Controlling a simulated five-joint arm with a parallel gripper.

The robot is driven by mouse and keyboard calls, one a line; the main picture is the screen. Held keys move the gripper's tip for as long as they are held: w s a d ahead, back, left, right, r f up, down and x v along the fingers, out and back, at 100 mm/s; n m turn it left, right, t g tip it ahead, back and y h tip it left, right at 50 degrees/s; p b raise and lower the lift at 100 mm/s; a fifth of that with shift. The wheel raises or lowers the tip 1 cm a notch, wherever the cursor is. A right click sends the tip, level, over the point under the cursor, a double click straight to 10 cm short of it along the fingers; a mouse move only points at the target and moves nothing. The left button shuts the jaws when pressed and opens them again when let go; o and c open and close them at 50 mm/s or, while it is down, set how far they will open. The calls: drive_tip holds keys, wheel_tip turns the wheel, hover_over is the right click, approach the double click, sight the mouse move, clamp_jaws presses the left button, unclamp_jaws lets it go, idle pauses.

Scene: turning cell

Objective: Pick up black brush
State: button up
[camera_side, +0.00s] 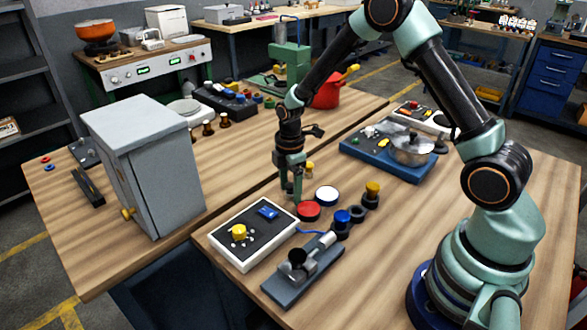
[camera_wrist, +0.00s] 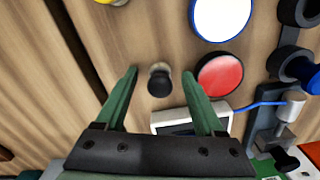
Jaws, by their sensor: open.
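My gripper (camera_wrist: 159,72) is open in the wrist view, its two green fingers spread. A small dark knob-like thing with a greyish top (camera_wrist: 159,80) stands on the wooden table between the fingertips, with a gap on each side. It may be the black brush, but its shape does not make that certain. In the side view my gripper (camera_side: 293,192) points down just left of the red disc (camera_side: 308,211). The small dark thing cannot be made out there.
The red disc (camera_wrist: 220,76) and a white disc (camera_wrist: 222,18) lie close to the right finger. A white-edged box (camera_side: 240,236) and a clamp fixture (camera_side: 300,270) stand in front. A grey cabinet (camera_side: 150,165) is at left. Bare wood lies left of the fingers.

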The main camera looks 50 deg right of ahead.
sight(290, 184)
clamp_jaws()
drive_tip(key=shift+r, duration=0.2)
wheel_tip(290, 184, up, 20)
idle(0.5)
drive_tip(key=shift+f, duration=0.15)
drive_tip(key=c, duration=0.6)
unclamp_jaws()
drive_tip(key=shift+c, duration=0.2)
clamp_jaws()
